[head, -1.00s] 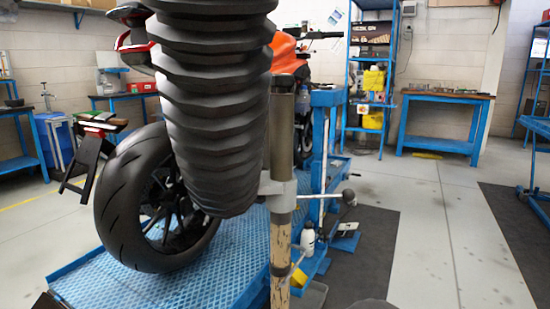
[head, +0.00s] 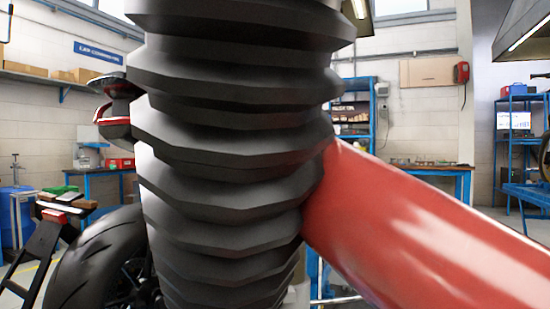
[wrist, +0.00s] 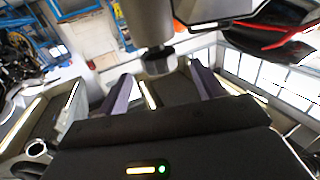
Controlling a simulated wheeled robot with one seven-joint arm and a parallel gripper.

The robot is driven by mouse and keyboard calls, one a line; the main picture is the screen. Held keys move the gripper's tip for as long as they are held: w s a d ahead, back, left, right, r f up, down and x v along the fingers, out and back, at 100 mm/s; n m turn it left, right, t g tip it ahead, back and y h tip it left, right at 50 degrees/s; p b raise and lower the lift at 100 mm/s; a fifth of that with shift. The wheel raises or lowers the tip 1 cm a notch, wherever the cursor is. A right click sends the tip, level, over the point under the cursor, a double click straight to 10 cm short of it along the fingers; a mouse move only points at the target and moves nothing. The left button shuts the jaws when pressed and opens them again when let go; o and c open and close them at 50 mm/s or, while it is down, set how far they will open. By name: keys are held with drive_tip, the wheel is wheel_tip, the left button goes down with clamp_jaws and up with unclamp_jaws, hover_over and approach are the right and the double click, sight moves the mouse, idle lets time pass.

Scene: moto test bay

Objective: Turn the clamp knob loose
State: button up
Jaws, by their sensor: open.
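In the wrist view my gripper (wrist: 160,72) is open, with its two purple-grey fingers spread apart. A dark rounded piece with a greyish end (wrist: 158,60), which looks like the clamp knob, sits between the fingertips or just beyond them. I cannot tell whether a finger touches it. A thick dark upright part (wrist: 146,20) reaches in from the top, close to this piece. In the head view the knob and my gripper are hidden behind my own body and my red arm link. Only a pale grey sliver, possibly the clamp, shows low beside them.
A motorcycle's rear tyre (head: 85,268) stands at the lower left of the head view. Its red tail part shows in the wrist view (wrist: 275,30). A blue shelf (head: 360,105) and workbenches stand along the back wall, with a second blue shelf (head: 515,140) at the right.

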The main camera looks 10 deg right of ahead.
drive_tip(key=p+x, duration=0.1)
drive_tip(key=x, duration=0.4)
drive_tip(key=shift+w+d, duration=0.1)
drive_tip(key=shift+w, duration=0.25)
drive_tip(key=shift+f, duration=0.1)
drive_tip(key=c, duration=1)
drive_tip(key=shift+o, duration=0.2)
